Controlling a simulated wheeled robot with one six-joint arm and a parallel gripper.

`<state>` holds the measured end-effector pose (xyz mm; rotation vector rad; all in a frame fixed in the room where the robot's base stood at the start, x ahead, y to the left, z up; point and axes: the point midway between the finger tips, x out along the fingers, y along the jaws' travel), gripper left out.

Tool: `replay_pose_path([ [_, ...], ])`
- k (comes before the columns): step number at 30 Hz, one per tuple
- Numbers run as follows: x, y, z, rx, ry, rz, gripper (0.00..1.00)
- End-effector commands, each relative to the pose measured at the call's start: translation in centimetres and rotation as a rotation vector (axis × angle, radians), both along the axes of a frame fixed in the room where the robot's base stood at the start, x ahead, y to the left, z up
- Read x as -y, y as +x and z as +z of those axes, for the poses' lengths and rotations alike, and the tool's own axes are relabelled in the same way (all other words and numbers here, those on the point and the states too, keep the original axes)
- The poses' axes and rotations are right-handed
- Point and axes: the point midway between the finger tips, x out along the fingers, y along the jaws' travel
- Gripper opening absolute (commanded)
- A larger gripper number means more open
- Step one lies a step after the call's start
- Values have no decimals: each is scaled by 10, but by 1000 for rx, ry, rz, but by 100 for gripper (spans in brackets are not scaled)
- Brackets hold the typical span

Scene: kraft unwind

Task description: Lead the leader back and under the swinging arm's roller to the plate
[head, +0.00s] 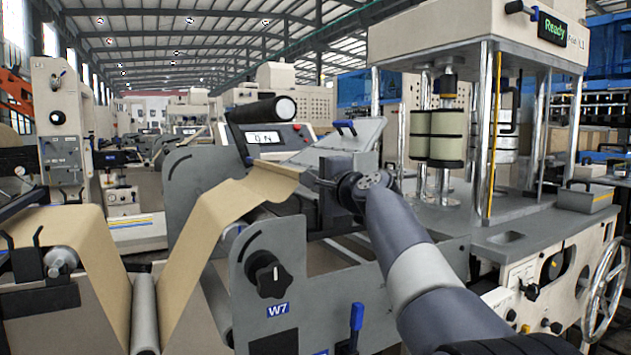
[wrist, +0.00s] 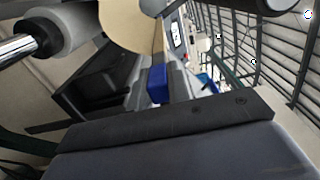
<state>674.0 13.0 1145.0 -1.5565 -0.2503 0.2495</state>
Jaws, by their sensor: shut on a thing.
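The tan kraft leader (head: 225,205) runs from the roll (head: 70,240) at the left, down to a pale roller (head: 145,312), then up to the grey W7 stand. My gripper (head: 306,178) is shut on its raised end, above the stand. The leader's end is slightly curled. In the wrist view, kraft (wrist: 122,24) shows at the top, beyond a dark jaw (wrist: 190,118). A dark roller with a white end (head: 268,109) sits above and behind the leader. I cannot tell which roller is the swinging arm's. A sloped grey plate (head: 345,150) lies behind my gripper.
The W7 stand has a black knob (head: 268,275) and a blue-handled lever (head: 356,318). A press with chrome posts (head: 487,120) and a handwheel (head: 605,290) stands at the right. A pale roller on a chrome shaft (wrist: 65,28) is close in the wrist view.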

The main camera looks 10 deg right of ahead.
Motion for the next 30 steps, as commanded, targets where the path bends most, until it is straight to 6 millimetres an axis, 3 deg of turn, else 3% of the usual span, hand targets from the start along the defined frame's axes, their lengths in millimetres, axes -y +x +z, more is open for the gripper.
replay_pose_path([
  [30,0,0,-26,1,0,0,0],
])
